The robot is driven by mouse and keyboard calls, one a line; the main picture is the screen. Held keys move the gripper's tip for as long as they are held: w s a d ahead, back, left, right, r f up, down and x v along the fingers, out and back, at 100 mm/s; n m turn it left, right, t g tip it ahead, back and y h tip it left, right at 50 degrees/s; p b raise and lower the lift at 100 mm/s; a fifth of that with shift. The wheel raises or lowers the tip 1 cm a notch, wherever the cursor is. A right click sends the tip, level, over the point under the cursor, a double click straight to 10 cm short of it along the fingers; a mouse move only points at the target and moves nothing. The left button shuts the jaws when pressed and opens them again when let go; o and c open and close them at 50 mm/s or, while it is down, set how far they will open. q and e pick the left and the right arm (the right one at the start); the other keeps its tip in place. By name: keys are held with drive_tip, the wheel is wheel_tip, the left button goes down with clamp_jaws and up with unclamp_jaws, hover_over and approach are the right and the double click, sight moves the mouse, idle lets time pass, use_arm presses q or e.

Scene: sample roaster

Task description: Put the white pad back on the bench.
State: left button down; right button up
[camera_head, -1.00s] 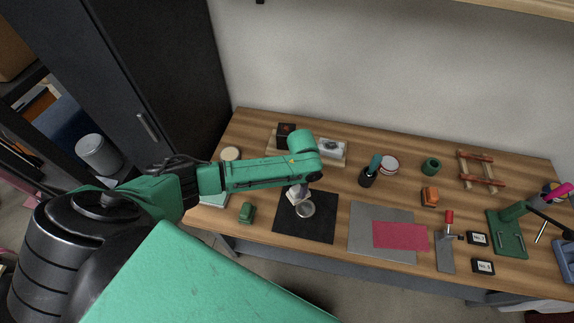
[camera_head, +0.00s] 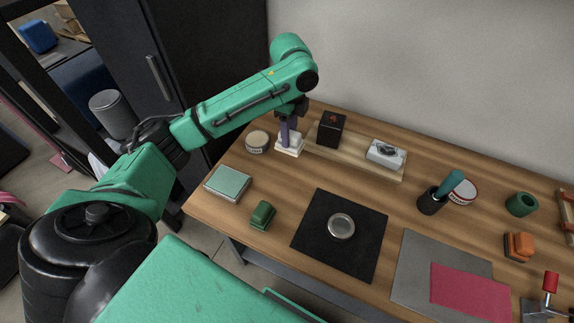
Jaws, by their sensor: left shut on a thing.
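The white pad (camera_head: 290,149) is a small pale block near the back left of the wooden bench (camera_head: 300,179). My left gripper (camera_head: 290,137) points down from above and is shut on the pad. The pad is between a round pale-topped tin and the left end of a low wooden board. I cannot tell whether its underside touches the bench. The gripper hides part of its top. My right gripper is not in view.
The tin (camera_head: 257,141) is close on the left. The wooden board (camera_head: 352,158) bears a black box (camera_head: 331,128) and a white device (camera_head: 386,153). A black mat (camera_head: 324,257) with a round dish (camera_head: 341,226) lies in front. Bare bench lies between.

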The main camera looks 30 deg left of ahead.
use_arm(q)
wheel_tip(320, 180, down, 13)
drive_tip(key=shift+w+r, duration=0.1)
drive_tip(key=shift+r, duration=0.05)
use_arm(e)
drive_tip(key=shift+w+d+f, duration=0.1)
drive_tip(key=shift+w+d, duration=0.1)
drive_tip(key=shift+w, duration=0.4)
use_arm(q)
drive_tip(key=shift+c, duration=2.2)
unclamp_jaws()
wheel_tip(320, 180, up, 12)
drive_tip(key=shift+r, duration=0.1)
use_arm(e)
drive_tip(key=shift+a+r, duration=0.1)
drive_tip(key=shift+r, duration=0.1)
